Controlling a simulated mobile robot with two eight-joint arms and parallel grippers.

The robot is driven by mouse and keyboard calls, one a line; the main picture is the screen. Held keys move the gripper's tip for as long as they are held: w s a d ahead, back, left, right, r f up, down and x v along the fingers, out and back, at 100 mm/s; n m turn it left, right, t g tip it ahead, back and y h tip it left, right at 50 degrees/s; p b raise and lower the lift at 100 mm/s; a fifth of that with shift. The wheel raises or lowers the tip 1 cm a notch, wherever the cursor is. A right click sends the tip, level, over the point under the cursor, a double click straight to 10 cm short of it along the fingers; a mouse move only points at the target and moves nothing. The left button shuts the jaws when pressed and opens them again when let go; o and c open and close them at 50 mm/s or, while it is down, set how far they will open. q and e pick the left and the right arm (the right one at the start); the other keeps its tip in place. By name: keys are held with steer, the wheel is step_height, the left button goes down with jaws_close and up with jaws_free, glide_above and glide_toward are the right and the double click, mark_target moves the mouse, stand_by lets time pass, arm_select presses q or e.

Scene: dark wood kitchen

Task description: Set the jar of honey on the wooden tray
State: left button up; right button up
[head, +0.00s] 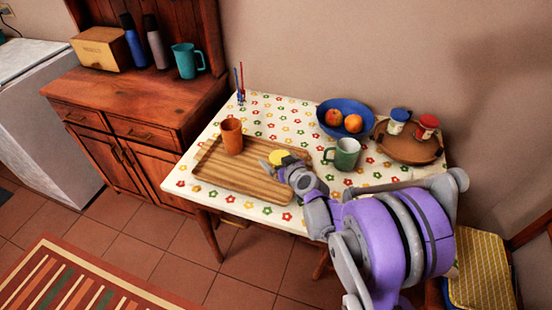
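The wooden tray (232,174), rectangular and striped, lies on the left part of the flowered table. A round yellow top (279,156), likely the lid of the honey jar, shows at the tray's right end. The rest of that jar is hidden behind my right gripper (275,166). The gripper's grey fingers are right at the jar, but whether they grip it is not clear. I cannot tell whether the jar rests on the tray or is held just above it. My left gripper is out of view.
An orange cup (231,136) stands on the tray's far left part. A green mug (346,154), a blue fruit bowl (331,110) and a round wooden board (409,152) with blue-lidded (398,121) and red-lidded (427,126) jars stand to the right. The table's front left is clear.

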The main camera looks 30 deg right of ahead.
steer(key=shift+r, duration=0.15)
steer(key=shift+s+r, duration=0.15)
steer(key=shift+s, duration=0.1)
steer(key=d+p+v, duration=0.1)
steer(key=p+v, duration=0.1)
steer(key=v, duration=0.9)
steer(key=s+a+n+g+y, duration=0.1)
steer(key=s+a+g, duration=0.15)
steer(key=a, duration=0.35)
steer(key=s+a+n+g+y, duration=0.1)
steer(key=s+a+g+y, duration=0.1)
steer(key=s+a, duration=0.35)
steer(key=s+a+f+m+g+h, duration=0.1)
steer(key=s+a+f+g+h, duration=0.1)
steer(key=s, duration=1)
steer(key=shift+a+f+g, duration=0.55)
steer(key=shift+a+g, duration=0.6)
